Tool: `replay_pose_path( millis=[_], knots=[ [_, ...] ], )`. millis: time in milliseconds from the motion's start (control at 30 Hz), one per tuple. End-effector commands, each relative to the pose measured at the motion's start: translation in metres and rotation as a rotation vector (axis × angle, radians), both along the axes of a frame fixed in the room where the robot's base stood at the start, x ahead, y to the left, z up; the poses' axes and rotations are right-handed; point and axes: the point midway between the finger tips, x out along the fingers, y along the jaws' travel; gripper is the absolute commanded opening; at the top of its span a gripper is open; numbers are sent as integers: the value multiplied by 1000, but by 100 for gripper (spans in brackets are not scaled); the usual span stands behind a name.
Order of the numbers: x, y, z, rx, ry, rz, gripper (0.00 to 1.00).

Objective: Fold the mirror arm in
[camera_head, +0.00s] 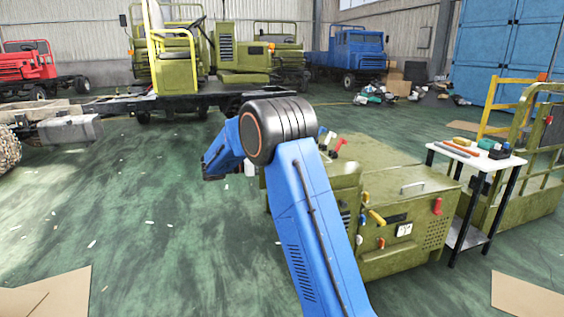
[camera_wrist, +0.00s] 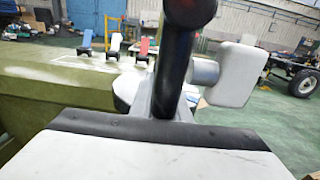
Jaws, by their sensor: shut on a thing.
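A pale, rounded mirror head (camera_wrist: 232,74) with a short grey stub shows right of centre in the wrist view. A dark upright bar (camera_wrist: 177,75) and grey pieces stand just left of it; I cannot clearly separate mirror arm from jaws here. My gripper (camera_wrist: 168,108) is shut on the mirror arm, with its fingertips partly hidden. In the head view my blue arm reaches to the left end of the olive machine (camera_head: 400,192), and a small pale piece (camera_head: 250,168) shows beside it. The jaws are not clear there.
Several coloured levers stand on the machine's top, including a red lever (camera_wrist: 143,46). A white table (camera_head: 478,152) with tools stands to the right, beside a yellow railing (camera_head: 510,105). Green floor (camera_head: 150,220) is open to the left. Vehicles stand at the back.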

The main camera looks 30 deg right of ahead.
Motion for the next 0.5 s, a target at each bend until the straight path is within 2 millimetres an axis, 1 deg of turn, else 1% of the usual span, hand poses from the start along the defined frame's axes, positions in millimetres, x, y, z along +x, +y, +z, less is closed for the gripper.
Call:
replay_pose_path(
  millis=[200, 500],
  knots=[
    [3, -1, -1, -1, 0, -36, 0],
    [4, -1, 0, 0, -1, -39, 0]
  ],
)
